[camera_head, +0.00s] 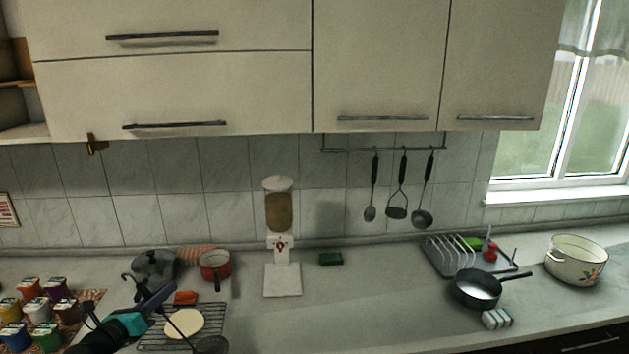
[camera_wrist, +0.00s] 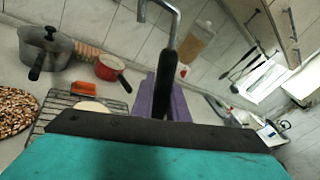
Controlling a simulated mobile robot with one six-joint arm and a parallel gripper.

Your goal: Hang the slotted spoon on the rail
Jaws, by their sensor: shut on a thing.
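The slotted spoon (camera_head: 211,345) has a dark round head, a black handle and a bent metal hook at its other end. My gripper (camera_head: 157,297), with purple fingers, is shut on its handle at the lower left, above the counter. In the wrist view the handle stands between the fingers (camera_wrist: 164,90), and the hook of the spoon (camera_wrist: 172,30) reaches past them. The spoon is tilted, hook to the upper left, head to the lower right. The rail (camera_head: 340,150) is under the wall cabinets, right of centre, well apart from my gripper.
A ladle (camera_head: 422,217), a masher (camera_head: 397,212) and a spoon (camera_head: 370,213) hang from the rail's middle and right; its left part is bare. A dispenser (camera_head: 279,214) stands between my gripper and the rail. A grey pot (camera_head: 154,264) and red saucepan (camera_head: 215,265) stand behind my gripper.

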